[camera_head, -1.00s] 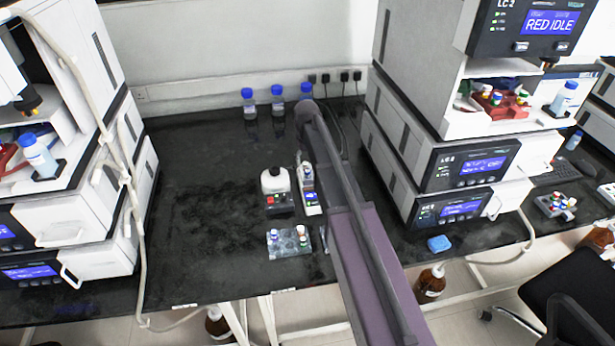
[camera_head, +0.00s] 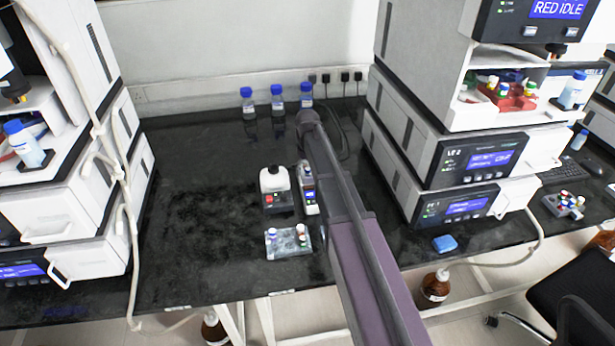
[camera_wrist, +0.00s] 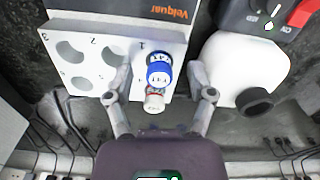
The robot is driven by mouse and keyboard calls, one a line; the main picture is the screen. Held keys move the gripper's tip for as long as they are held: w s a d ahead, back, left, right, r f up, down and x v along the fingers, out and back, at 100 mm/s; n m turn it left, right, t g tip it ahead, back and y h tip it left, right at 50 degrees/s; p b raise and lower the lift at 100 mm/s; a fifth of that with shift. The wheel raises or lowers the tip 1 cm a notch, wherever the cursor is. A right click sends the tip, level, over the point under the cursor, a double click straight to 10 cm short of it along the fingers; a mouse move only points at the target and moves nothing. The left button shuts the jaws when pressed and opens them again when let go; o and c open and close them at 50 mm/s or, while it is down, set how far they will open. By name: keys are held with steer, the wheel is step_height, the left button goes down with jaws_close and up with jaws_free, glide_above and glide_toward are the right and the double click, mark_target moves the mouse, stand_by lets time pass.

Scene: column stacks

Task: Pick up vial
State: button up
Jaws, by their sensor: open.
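In the wrist view, a blue-capped vial (camera_wrist: 158,72) stands at a white numbered rack plate (camera_wrist: 88,55). My gripper (camera_wrist: 159,96) is open, one finger on each side of these vials, with gaps showing on both sides. Whether the fingers are at the vials' height is hard to tell. In the head view my arm hides the gripper.
A grey rack with several capped vials (camera_head: 288,241) sits in front. Blue-capped bottles (camera_head: 278,100) stand at the back. Tall instruments flank the bench; its left part is clear.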

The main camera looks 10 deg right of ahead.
mark_target(308, 169)
stand_by(0.4)
steer(key=c, duration=0.9)
steer(key=shift+r, duration=0.2)
step_height(308, 169, up, 3)
steer(key=p, duration=0.3)
steer(key=shift+f, duration=0.15)
steer(key=shift+s+r+p, duration=0.35)
steer(key=shift+s, duration=2.35)
steer(key=shift+s+r+p, duration=0.3)
steer(key=shift+s, duration=2.35)
steer(key=shift+s+r+p, duration=0.35)
steer(key=shift+s, duration=2.35)
